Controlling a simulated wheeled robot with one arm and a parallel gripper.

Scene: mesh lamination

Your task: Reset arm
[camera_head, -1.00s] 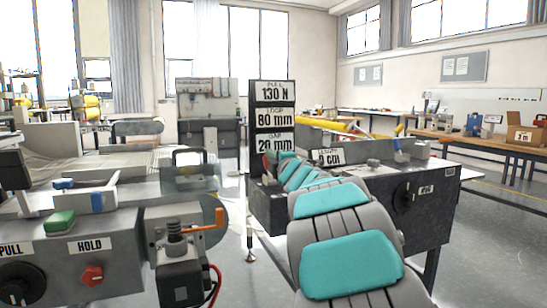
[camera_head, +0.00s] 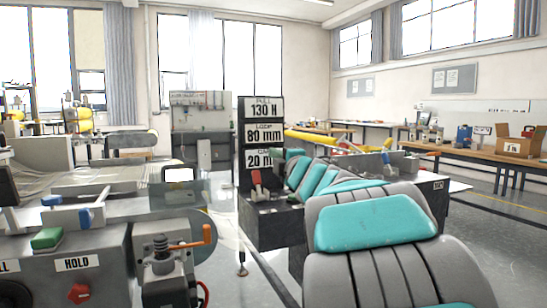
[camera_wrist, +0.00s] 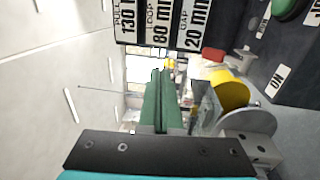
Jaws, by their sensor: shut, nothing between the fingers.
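My gripper (camera_wrist: 159,80) shows in the wrist view with its two long green fingers side by side and shut, with nothing between them. My arm (camera_head: 375,222), grey with teal pads, stretches in the head view from the lower right toward the sign stack. The gripper end is mostly hidden behind the arm links there. The dark sign stack (camera_head: 262,150) reads 130 N, 80 mm and 20 mm, its lower part near my arm. The sign stack also shows at the top of the wrist view (camera_wrist: 160,28).
A machine with a HOLD label (camera_head: 78,263), a green button (camera_head: 47,238) and a red knob (camera_head: 79,293) stands at the left. A dark console (camera_head: 268,226) stands behind my arm. A bench (camera_head: 470,153) with a cardboard box (camera_head: 516,148) is at the right. Floor shows between the machines.

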